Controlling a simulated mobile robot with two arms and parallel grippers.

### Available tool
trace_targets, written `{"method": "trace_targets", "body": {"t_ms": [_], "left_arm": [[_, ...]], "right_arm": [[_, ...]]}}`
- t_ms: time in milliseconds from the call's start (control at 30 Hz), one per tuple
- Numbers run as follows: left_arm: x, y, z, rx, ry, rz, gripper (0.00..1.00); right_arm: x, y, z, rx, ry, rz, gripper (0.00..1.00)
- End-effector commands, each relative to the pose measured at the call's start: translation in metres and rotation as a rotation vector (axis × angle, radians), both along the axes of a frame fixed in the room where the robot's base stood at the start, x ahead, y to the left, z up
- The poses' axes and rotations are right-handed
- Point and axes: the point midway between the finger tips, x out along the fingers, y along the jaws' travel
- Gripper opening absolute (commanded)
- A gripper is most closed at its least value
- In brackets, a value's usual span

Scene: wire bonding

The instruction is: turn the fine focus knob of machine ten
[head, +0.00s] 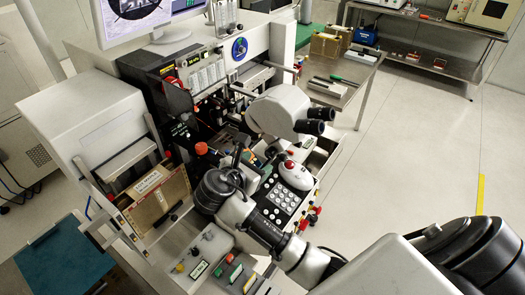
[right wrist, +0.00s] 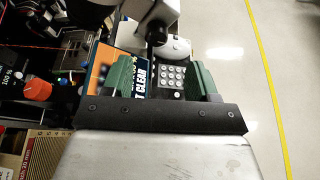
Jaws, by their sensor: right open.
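Machine ten's microscope (head: 280,112), with a white body and black eyepieces, stands over the work area in the head view. It also shows at the top of the right wrist view (right wrist: 130,10), with a black round part (right wrist: 156,34) below it. I cannot tell whether this part is the fine focus knob or an eyepiece. My right gripper (head: 246,166) is in front of and below the microscope, partly hidden by its own wrist. In the right wrist view its green fingers (right wrist: 158,78) are apart with nothing held between them. My left gripper is not in view.
A keypad (head: 285,200) and a white rounded device with a red top (head: 294,174) lie close right of my gripper. A cardboard box (head: 155,200) stands left. Floor is clear at right.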

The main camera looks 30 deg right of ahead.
Motion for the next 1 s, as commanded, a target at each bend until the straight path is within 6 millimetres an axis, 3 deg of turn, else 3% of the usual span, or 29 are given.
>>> {"method": "trace_targets", "body": {"t_ms": [167, 333, 500, 767, 1000], "left_arm": [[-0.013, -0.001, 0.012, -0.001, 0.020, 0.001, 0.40], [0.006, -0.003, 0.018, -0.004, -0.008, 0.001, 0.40], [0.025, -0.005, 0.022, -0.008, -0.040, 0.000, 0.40], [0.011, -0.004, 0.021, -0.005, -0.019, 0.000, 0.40], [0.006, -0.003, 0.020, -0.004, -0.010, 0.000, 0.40]], "right_arm": [[0.015, -0.030, -0.011, -0.004, 0.002, -0.001, 0.59], [0.025, -0.050, -0.021, -0.002, 0.000, 0.000, 0.59], [0.029, -0.059, -0.026, 0.001, -0.001, 0.001, 0.59], [0.030, -0.060, -0.027, 0.002, -0.002, 0.000, 0.59], [0.030, -0.060, -0.027, 0.002, -0.002, 0.000, 0.25]]}}
